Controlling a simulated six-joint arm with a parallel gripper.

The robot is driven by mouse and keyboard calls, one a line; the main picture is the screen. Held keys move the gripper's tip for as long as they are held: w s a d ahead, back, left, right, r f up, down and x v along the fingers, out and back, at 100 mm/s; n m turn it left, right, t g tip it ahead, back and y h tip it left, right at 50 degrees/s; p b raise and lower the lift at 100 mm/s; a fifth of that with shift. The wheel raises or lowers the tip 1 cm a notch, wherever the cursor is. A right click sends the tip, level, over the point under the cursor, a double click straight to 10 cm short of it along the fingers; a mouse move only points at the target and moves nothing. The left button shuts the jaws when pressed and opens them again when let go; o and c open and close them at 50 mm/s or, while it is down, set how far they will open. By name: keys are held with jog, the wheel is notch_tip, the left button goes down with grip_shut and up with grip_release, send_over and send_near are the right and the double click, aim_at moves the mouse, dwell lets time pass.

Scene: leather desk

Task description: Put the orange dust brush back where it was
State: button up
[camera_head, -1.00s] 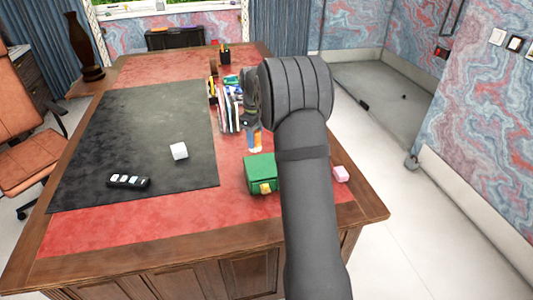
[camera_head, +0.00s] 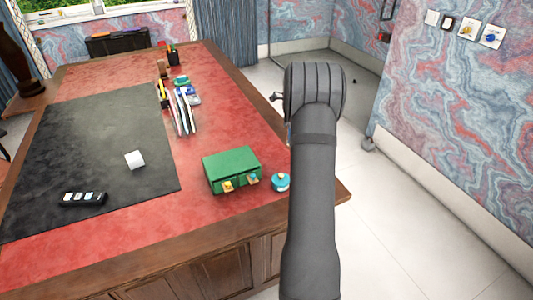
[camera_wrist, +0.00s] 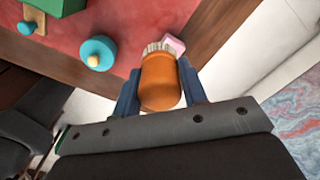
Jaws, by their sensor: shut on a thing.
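The orange dust brush (camera_wrist: 160,88) is between the blue fingers of my gripper (camera_wrist: 159,76) in the wrist view. My gripper is shut on its rounded orange body. Its pale bristles point away from me, toward the desk's edge. A pink block (camera_wrist: 174,44) shows just past the bristles, on the red desk top. In the head view my arm hides the brush, the pink block and most of my gripper. Whether the bristles touch the desk or the block, I cannot tell.
A green drawer box (camera_head: 232,166) and a round blue item (camera_head: 280,182) with a yellowish top stand left of my arm. Upright files (camera_head: 182,112) stand farther back.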

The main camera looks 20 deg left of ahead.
jog(key=a+f, duration=0.2)
jog(key=a, duration=0.1)
jog(key=a+f, duration=0.2)
jog(key=a, duration=0.2)
jog(key=w+a+f, duration=0.1)
jog(key=a+f, duration=0.1)
jog(key=a, duration=0.1)
jog(key=shift+a+f, duration=0.2)
jog(key=shift+a, duration=0.1)
jog(key=shift+a+f, duration=0.1)
jog(key=shift+f, duration=1.95)
jog(key=shift+f, duration=0.2)
jog(key=o, duration=0.9)
jog(key=shift+r, duration=0.15)
notch_tip(320, 180, up, 12)
jog(key=shift+r, duration=0.1)
